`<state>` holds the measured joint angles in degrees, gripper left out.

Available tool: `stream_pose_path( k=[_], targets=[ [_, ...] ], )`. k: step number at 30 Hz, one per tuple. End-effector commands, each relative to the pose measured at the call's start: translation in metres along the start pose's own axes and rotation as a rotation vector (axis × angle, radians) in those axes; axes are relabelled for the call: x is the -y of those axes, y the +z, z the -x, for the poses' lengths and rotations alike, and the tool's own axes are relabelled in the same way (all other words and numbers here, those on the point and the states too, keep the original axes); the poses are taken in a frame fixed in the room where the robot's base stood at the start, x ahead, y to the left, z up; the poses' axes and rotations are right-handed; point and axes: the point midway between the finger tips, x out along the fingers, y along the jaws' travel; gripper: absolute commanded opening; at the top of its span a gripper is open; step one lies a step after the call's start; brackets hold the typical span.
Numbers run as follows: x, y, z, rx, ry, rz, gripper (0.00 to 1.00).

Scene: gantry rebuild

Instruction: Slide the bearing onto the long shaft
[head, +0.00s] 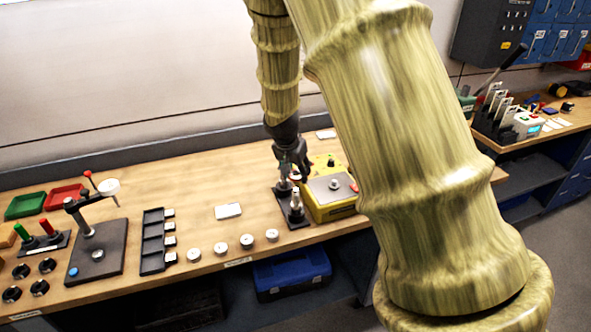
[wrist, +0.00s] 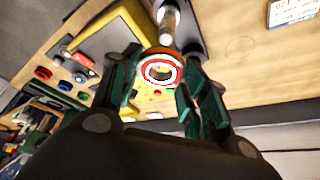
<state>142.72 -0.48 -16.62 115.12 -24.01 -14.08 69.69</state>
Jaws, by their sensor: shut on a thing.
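My gripper (head: 293,168) is shut on the bearing, above the dark shaft stand (head: 293,221). The bearing (wrist: 160,70) shows in the wrist view as a ring with a red-orange rim and a bright inner ring, between the fingertips (wrist: 157,84). A metal shaft (wrist: 168,24) shows just beyond the bearing there, close to its rim. In the head view a nearer, shorter shaft (head: 296,204) stands upright on the stand, and the long shaft (head: 283,172) rises behind it, beside my fingers. I cannot tell whether the bearing touches or surrounds a shaft.
A yellow box with a grey top (head: 331,190) stands close at the right of the stand. Several round parts (head: 247,241) lie along the front edge, beside a black tray (head: 152,240). A press-like fixture (head: 95,250) stands further left. The bench behind the white card (head: 228,211) is clear.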

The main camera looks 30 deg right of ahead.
Motion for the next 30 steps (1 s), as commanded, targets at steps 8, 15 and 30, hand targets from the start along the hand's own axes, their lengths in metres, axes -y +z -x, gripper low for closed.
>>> stream_pose_path(
  k=[8, 15, 30],
  targets=[
    [0.002, 0.004, -0.006, 0.0, -0.001, 0.002, 0.18],
    [0.002, 0.006, -0.011, 0.0, -0.001, 0.002, 0.18],
    [0.001, 0.01, -0.022, 0.0, -0.001, 0.003, 0.18]
  ],
)
